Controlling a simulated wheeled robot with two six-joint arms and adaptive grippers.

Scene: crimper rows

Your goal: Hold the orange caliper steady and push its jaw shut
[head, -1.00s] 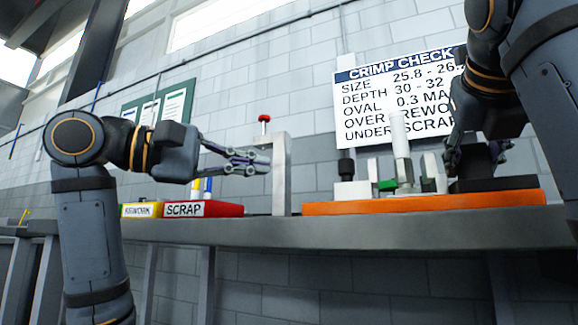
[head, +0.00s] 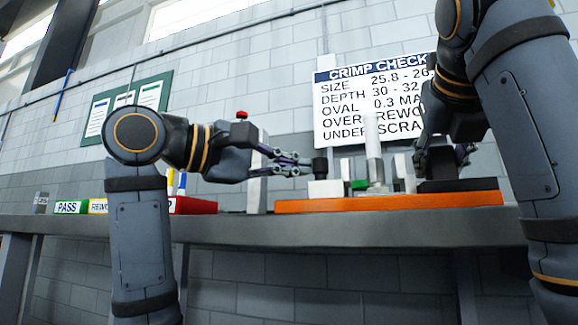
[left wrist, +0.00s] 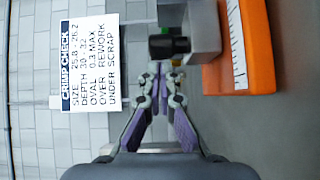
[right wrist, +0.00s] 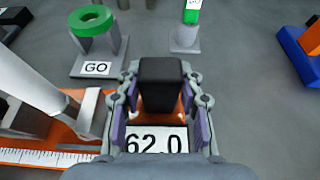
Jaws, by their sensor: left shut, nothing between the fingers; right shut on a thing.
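The orange caliper (head: 390,202) lies along the bench; its scale shows in the left wrist view (left wrist: 238,45). Near its left end is a pale jaw block (head: 325,188) with a black knob (head: 320,166), also in the left wrist view (left wrist: 165,47). My left gripper (head: 303,166) is shut and empty, its tips right by the knob; I cannot tell whether they touch. My right gripper (right wrist: 160,92) is shut on a black block (right wrist: 160,78) at the caliper's right end, behind a display (right wrist: 155,140) reading 62.0. A pale upright cylinder (head: 373,150) stands over the caliper's middle.
A grey post (head: 257,175) stands left of the caliper, partly behind my left gripper. A red tray (head: 195,206) and a PASS tray (head: 70,207) are further left. A GO gauge with a green ring (right wrist: 90,20) stands near the caliper.

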